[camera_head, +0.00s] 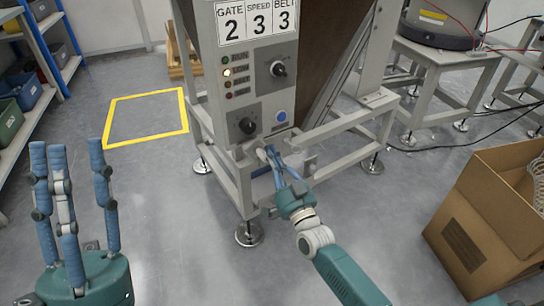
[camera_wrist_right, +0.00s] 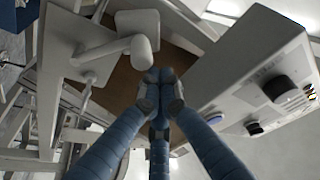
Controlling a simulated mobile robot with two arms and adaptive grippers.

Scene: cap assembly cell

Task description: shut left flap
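No part shows clearly as the left flap, and I cannot tell which piece it is. My right gripper (camera_head: 272,158) reaches the front of the grey machine (camera_head: 222,70), just below its control panel. In the right wrist view its blue fingers (camera_wrist_right: 160,84) come together at their tips, with nothing visible between them. A grey knob-ended handle (camera_wrist_right: 141,50) on a bracket lies just beyond the tips, in front of a brown surface (camera_wrist_right: 185,59). I cannot tell whether the fingers touch it. My left gripper (camera_head: 70,155) is open and empty, fingers upright, at the left.
The control panel has knobs, a blue button (camera_head: 282,116) and a lit lamp. An open cardboard box (camera_head: 480,225) stands at the right. A shelf rack (camera_head: 40,70) with bins is at the left. Free floor with a yellow marked square (camera_head: 146,95) lies between.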

